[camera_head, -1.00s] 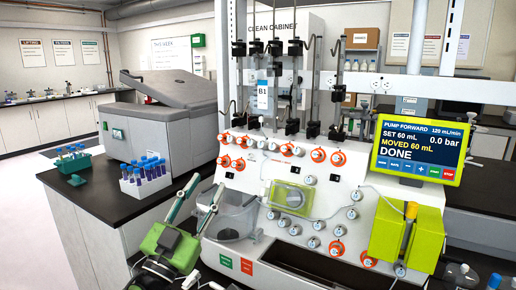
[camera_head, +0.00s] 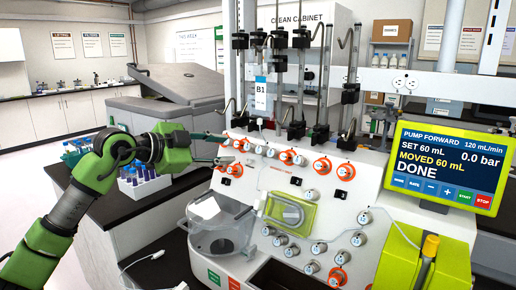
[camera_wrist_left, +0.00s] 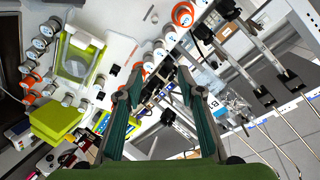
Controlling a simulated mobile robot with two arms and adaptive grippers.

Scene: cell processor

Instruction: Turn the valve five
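The white machine panel (camera_head: 330,205) carries a sloping row of small round knobs, some with orange rings (camera_head: 322,167). Their number labels are too small to read, so I cannot tell which is valve five. My left gripper (camera_head: 232,150) is open, with its fingers pointing right at the left end of the upper row. Knobs there lie close to the fingertips; contact is unclear. In the left wrist view the two green fingers (camera_wrist_left: 160,82) are apart with nothing held, and several knobs (camera_wrist_left: 170,36) show beside and beyond the left fingertip. My right gripper is out of view.
A yellow-green screen (camera_head: 445,165) reads DONE at the right. Dark vertical rods with clamps (camera_head: 281,75) rise behind the panel. A clear beaker (camera_head: 218,232) sits below my left gripper. A rack of blue-capped tubes (camera_head: 140,183) stands on the black bench behind my arm.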

